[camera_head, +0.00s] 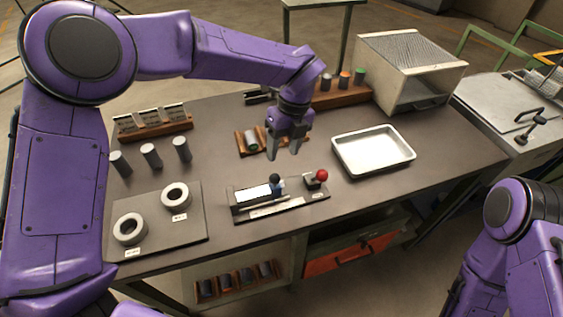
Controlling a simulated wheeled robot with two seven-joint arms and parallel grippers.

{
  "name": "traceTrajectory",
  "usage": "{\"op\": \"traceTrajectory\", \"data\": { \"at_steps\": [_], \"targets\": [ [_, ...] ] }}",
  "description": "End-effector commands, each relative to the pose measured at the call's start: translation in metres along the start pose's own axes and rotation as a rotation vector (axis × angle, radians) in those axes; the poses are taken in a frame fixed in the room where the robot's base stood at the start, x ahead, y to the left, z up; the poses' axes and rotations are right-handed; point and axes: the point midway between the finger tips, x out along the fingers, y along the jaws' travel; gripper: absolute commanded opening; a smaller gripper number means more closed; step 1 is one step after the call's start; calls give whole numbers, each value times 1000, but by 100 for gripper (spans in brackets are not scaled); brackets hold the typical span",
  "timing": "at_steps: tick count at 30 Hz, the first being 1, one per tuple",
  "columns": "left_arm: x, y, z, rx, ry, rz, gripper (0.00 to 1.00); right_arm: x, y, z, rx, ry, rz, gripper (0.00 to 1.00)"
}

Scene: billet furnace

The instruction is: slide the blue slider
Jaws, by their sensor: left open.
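The blue slider (280,186) sits in a control panel (243,214) near the table's front edge. A black knob (274,178) stands at the slider, and a white strip lies to its left. My left gripper (284,153) points down above and behind the slider, with its fingers apart and nothing between them. It appears clear of the slider. My right arm shows at the lower right, but its gripper is out of view.
A red ball knob (321,175) stands at the panel's right end. A metal tray (372,135) lies to the right, and a plate with two rings (190,230) to the left. Several dark cylinders stand at the left.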

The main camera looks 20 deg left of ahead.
Motion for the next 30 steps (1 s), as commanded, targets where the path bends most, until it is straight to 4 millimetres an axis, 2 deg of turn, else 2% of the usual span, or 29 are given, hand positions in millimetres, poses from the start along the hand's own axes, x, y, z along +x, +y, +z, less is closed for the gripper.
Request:
{"op": "traceTrajectory", "data": {
  "at_steps": [4,9,12,16,23,24,26,28,29,30],
  "targets": [
    [29,6,-2,0,0,5,55,-10,1,-4,-1,-1,1,0],
    [68,2,3,0,2,9,55,-19,2,-7,-1,-2,1,0],
    [86,-1,3,2,3,10,55,-22,2,-9,-1,-2,1,0],
    [97,-2,4,3,2,8,55,-23,2,-10,0,-1,0,0],
    [99,-3,4,4,1,7,55,-23,2,-9,0,-1,1,0],
    [99,-3,4,4,1,7,48,-23,2,-9,0,-1,1,0],
    [99,-3,4,4,1,7,29,-23,2,-9,0,-1,1,0],
    [99,-2,4,3,2,9,6,-23,2,-9,0,-1,1,0],
    [99,-2,4,2,2,9,0,-23,2,-9,0,-1,0,0],
    [99,-1,4,2,2,10,0,-23,2,-9,0,-1,0,0]
  ]
}}
